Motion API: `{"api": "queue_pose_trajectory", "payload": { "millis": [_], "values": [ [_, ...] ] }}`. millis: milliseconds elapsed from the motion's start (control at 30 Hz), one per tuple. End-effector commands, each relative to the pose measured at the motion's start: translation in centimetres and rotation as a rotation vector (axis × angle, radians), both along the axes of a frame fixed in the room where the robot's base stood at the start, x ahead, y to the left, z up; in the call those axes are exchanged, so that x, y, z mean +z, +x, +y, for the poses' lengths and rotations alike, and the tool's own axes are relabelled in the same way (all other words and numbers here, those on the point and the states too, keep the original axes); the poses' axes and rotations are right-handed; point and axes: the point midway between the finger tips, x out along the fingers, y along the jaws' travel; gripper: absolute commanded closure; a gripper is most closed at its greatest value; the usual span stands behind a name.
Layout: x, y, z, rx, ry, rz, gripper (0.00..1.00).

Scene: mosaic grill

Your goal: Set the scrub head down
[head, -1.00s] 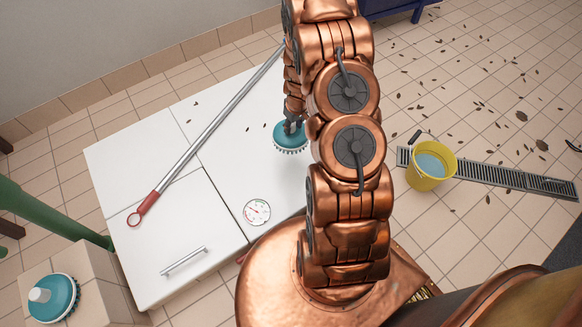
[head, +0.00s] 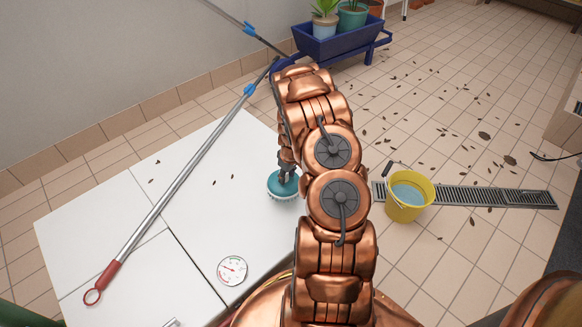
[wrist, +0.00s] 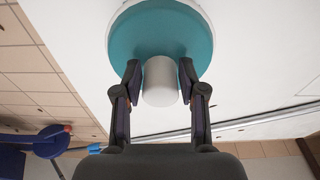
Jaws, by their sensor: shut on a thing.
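A teal round scrub head (head: 283,186) with white bristles is at the right part of the white cabinet top (head: 215,215). My gripper (head: 287,172) is above it, partly hidden by my own arm in the head view. In the wrist view my gripper (wrist: 160,80) has its two fingers shut on the white stub (wrist: 160,82) of the teal scrub head (wrist: 160,35). Whether the bristles touch the white top cannot be told.
A long pole (head: 180,185) with a red grip lies across the white top. A round dial gauge (head: 232,270) is near its front. A yellow bucket (head: 409,200) stands on the floor by a drain grate (head: 475,195). A blue planter cart (head: 335,42) is behind. The top's middle is clear.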

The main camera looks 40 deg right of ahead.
Motion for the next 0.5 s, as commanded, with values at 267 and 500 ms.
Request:
{"api": "queue_pose_trajectory", "payload": {
  "millis": [267, 500],
  "values": [
    [-0.6, 1.8, -3.0, 0.000, -0.002, -0.002, 0.97],
    [-0.8, 3.3, -5.2, -0.001, -0.003, -0.003, 0.97]
  ]
}}
